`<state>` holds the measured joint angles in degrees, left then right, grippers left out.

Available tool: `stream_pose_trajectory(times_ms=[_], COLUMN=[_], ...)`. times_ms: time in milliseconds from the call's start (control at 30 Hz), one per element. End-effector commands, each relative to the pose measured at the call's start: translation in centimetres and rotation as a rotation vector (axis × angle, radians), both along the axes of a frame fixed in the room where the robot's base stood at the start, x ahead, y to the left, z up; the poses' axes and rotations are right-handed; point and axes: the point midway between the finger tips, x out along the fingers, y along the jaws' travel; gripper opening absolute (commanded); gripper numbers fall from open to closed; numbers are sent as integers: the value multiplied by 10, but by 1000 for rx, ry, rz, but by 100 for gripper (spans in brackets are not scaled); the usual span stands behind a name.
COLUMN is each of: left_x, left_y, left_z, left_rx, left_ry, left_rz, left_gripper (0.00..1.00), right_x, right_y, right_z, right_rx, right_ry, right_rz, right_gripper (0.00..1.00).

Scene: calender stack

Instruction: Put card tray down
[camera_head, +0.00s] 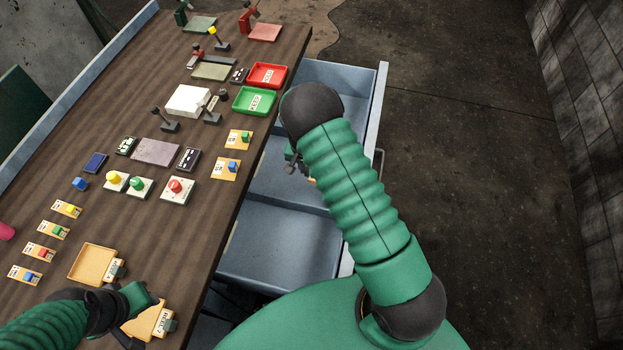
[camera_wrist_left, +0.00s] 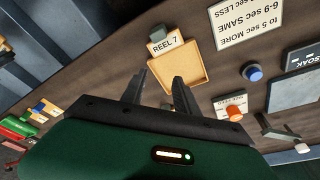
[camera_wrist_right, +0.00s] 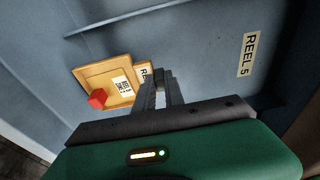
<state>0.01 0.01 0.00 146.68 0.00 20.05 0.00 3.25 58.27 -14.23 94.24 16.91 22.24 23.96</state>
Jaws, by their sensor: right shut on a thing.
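The tan card tray (camera_wrist_right: 113,77) is in the right wrist view, with a red block (camera_wrist_right: 97,98) and a small white label on it. My right gripper (camera_wrist_right: 159,76) is shut on its labelled end, inside a blue-grey drawer compartment marked REEL 5 (camera_wrist_right: 247,55). In the head view my right arm hides most of that tray. Whether the tray touches the compartment floor I cannot tell. My left gripper (camera_wrist_left: 164,84) is open and empty over the table, near an empty tan tray labelled REEL 7 (camera_wrist_left: 183,68).
The drawer (camera_head: 280,245) has several compartments beside the wooden table (camera_head: 140,235). Several small cards with coloured blocks, buttons (camera_head: 175,188), a green tray (camera_head: 254,101) and a red tray (camera_head: 267,75) are on the table. The floor at right is clear.

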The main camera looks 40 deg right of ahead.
Motion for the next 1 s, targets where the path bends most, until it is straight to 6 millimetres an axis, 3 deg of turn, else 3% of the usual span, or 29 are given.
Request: stream_pose_trajectory(times_ms=[200, 500, 833, 867, 1000], left_x=[0, 0, 0, 0, 0], left_y=[0, 0, 0, 0, 0], left_z=[1, 1, -1, -1, 0], left_rx=[0, 0, 0, 0, 0], left_ry=[0, 0, 0, 0, 0], left_rz=[0, 0, 0, 0, 0], left_gripper=[36, 36, 36, 36, 36], right_x=[0, 0, 0, 0, 0], right_y=[-1, -1, -1, 0, 0], right_z=[-46, -95, -101, -100, -100], right_rx=[0, 1, 0, 0, 0], right_ry=[3, 2, 1, 1, 1], right_rz=[-4, -4, -3, -3, -3], right_gripper=[0, 0, 0, 16, 35])
